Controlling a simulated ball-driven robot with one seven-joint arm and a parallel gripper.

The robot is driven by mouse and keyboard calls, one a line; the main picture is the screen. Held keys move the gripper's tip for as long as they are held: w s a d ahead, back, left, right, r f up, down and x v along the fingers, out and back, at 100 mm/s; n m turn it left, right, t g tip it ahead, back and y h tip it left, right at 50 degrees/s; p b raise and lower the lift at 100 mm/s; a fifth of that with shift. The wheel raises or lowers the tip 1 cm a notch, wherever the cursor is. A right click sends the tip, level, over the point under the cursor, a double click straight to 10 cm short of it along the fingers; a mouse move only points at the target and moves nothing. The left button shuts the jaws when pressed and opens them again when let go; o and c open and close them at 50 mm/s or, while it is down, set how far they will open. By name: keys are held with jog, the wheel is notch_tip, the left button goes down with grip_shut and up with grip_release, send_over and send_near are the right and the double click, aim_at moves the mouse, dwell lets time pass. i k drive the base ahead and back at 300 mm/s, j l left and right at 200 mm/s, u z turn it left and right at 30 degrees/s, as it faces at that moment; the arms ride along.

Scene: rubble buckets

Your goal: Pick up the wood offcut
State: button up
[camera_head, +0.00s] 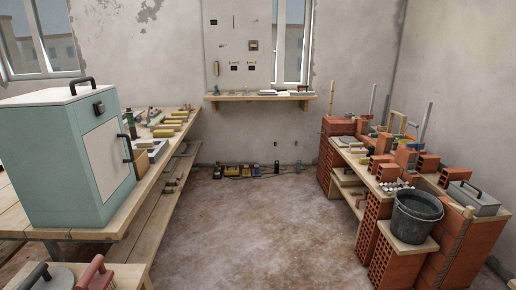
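I cannot pick out the wood offcut for certain. Several small tan and yellow pieces (163,131) lie on the left wooden bench (133,197), and any of them could be wood, but they are too small to tell. More mixed pieces lie among the bricks on the right bench. A dark bucket (415,220) stands upright at the front of the right bench; its inside is mostly hidden. My gripper is not in view.
A large teal cabinet (50,165) stands on the left bench and hides part of it. Hollow bricks (388,173) and a grey handled box (473,198) crowd the right bench. A shelf (261,97) hangs at the back. The middle floor (260,235) is clear.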

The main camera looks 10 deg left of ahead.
aim_at(140, 144)
jog(key=i+u, duration=0.1)
jog(key=i, duration=0.85)
jog(key=i+l+u, duration=0.15)
jog(key=i, duration=0.8)
jog(key=i+u, duration=0.2)
jog(key=i, duration=0.45)
jog(key=i+u, duration=0.2)
jog(key=i, duration=0.45)
jog(key=i+l+u, duration=0.2)
jog(key=i, duration=0.4)
